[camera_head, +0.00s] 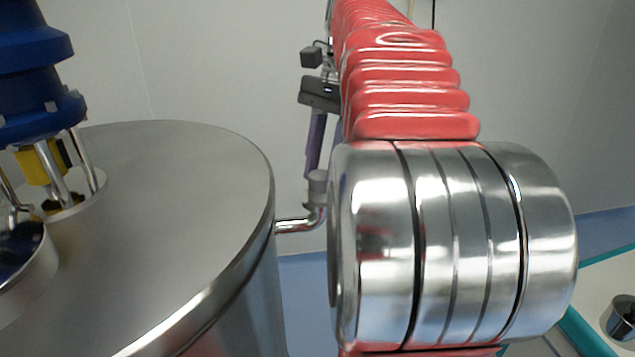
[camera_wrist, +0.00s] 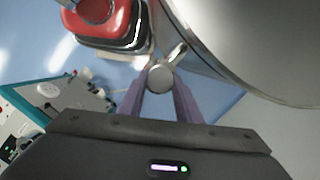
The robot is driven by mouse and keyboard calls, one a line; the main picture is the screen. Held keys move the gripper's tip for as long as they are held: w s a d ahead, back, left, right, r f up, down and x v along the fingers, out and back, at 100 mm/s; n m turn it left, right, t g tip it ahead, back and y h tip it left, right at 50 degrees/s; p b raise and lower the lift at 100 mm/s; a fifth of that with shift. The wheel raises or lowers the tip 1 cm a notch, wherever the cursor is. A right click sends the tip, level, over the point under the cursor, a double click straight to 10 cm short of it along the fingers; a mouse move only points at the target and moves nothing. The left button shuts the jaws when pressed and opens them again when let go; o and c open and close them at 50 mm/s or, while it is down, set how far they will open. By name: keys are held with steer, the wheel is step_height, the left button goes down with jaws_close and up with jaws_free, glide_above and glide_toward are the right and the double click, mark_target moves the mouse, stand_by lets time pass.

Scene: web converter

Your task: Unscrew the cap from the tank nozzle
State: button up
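The steel tank (camera_head: 175,240) fills the left of the head view, and its curved wall (camera_wrist: 260,45) is at the upper right of the wrist view. A bent steel nozzle (camera_head: 296,224) comes out of its side and turns upward. The small round grey cap (camera_head: 318,188) is on the upturned end. In the wrist view the cap (camera_wrist: 160,79) is seen end-on between my gripper's two purple fingers. My gripper (camera_head: 313,165) points down at the cap from above. The fingertips are beside or very close to the cap; whether they press on it cannot be told.
A blue motor unit (camera_head: 38,75) stands on the tank's top. A white and teal bench or machine (camera_wrist: 65,100) is at the left of the wrist view, over a blue floor (camera_wrist: 30,35). The nozzle lies close to the tank wall.

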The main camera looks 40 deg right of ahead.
steer(key=o, duration=0.3)
steer(key=shift+o, duration=0.2)
steer(key=shift+s+m+t, duration=0.15)
steer(key=shift+m+t, duration=0.35)
steer(key=shift+m, duration=1.5)
steer(key=m, duration=0.3)
steer(key=shift+s+m+t+h, duration=0.15)
steer(key=shift+m+t+h, duration=0.15)
steer(key=shift+m+t, duration=0.1)
steer(key=shift+s+a+m+t+h, duration=0.1)
steer(key=shift+m+t+h, duration=0.1)
steer(key=shift+m, duration=0.9)
steer(key=shift+a+m+t+h, duration=0.1)
steer(key=shift+m+h, duration=0.1)
steer(key=shift+m, duration=0.9)
